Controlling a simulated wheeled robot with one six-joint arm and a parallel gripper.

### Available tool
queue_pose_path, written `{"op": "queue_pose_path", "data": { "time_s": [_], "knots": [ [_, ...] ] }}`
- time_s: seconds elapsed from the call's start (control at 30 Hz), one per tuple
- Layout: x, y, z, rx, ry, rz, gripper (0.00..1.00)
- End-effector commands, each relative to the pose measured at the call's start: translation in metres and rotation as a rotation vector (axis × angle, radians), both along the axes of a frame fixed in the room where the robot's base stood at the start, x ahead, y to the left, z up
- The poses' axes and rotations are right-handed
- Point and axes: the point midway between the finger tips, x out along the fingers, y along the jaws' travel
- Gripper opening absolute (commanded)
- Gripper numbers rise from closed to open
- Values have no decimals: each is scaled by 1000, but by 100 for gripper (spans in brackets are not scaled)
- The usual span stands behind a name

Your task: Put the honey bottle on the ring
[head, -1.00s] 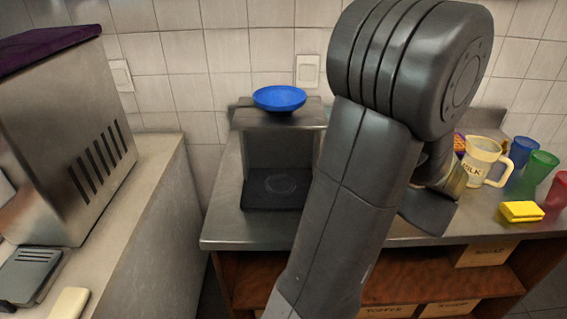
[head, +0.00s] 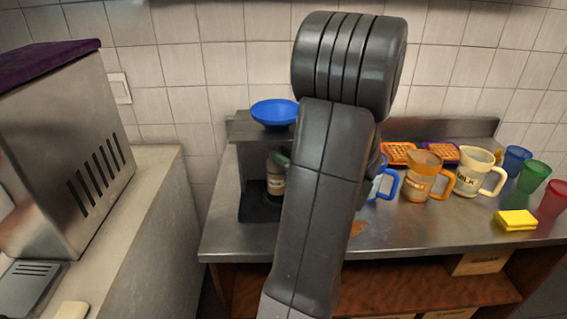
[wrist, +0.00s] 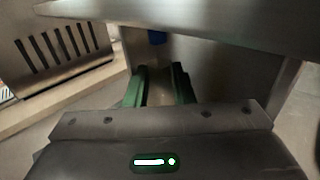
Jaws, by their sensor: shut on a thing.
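The honey bottle (head: 275,184), brownish with a pale label, stands about upright inside the steel stand (head: 242,130), above or on its black base (head: 255,213). I cannot tell whether it touches the base. My gripper (head: 283,158) is shut on the bottle's upper part from the right; mostly its green finger shows in the head view. In the wrist view both green fingers of my gripper (wrist: 160,88) reach under the stand's top, with the held part unclear between them. The ring on the base is hidden now by the bottle and my arm.
A blue bowl (head: 274,112) sits on top of the stand, above my gripper. To the right are an orange jug (head: 420,178), a milk jug (head: 472,172), coloured cups and a yellow sponge (head: 515,220). The counter's front right is mostly clear.

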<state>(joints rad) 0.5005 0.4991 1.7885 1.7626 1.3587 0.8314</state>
Motion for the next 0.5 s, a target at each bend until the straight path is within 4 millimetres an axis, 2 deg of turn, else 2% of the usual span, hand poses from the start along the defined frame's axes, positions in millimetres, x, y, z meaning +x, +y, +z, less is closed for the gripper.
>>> {"op": "queue_pose_path", "data": {
  "time_s": [0.1, 0.2, 0.5],
  "knots": [
    [0, -1, -17, 4, 4, -1, 0],
    [0, -1, -24, 2, 2, -2, 0],
    [0, -1, -25, 1, 0, -1, 0]
  ]
}}
